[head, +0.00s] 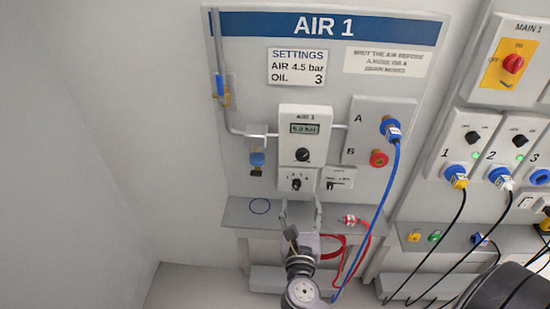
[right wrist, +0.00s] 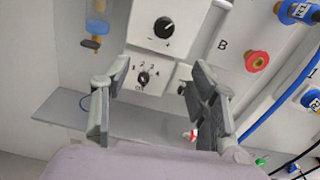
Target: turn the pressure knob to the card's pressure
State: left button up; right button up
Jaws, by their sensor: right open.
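The settings card (head: 297,66) on the AIR 1 panel reads AIR 4.5 bar, OIL 3. Below it, the AIR 1 unit has a small display (head: 305,128) whose blurred digits look like 5.9 or 6.9 bar. The black pressure knob (head: 302,155) sits under the display; in the right wrist view the knob (right wrist: 163,27) has minus and plus marks and a white pointer line aimed up and right. My right gripper (head: 301,208) is open and empty, below the unit; in the wrist view its fingers (right wrist: 155,100) are spread below the pressure knob, apart from it.
A smaller numbered oil knob (head: 296,184) is just below the pressure knob. A grey shelf (head: 236,216) runs under the panel, with a red-hosed connector (head: 350,220). A blue hose (head: 388,180) hangs from port A; red port B (head: 379,159) is empty. Socket stations stand right.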

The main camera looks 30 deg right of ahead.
jog(key=r, duration=0.1)
jog(key=p, duration=0.2)
send_near(302, 157)
pick_arm(q)
jog(key=r, duration=0.2)
jog(key=r+p, duration=0.1)
jog(key=shift+w+d+r, duration=0.2)
jog(key=shift+w+r, duration=0.05)
jog(key=shift+w, duration=0.05)
pick_arm(e)
jog(key=x, duration=0.9)
jog(key=shift+r, duration=0.1)
jog(key=c, duration=1.2)
jog(key=shift+o, duration=0.2)
jog(key=n+p, duration=0.2)
jog(key=shift+r+p, duration=0.3)
jog(key=shift+p, duration=0.05)
jog(key=shift+f+n+p, duration=0.2)
jog(key=shift+n+p, duration=0.25)
jog(key=shift+n, duration=0.45)
pick_arm(q)
notch_tip(302, 157, up, 3)
jog(key=shift+d+r, duration=0.1)
jog(key=shift+r, duration=0.05)
pick_arm(e)
jog(key=shift+f, duration=0.15)
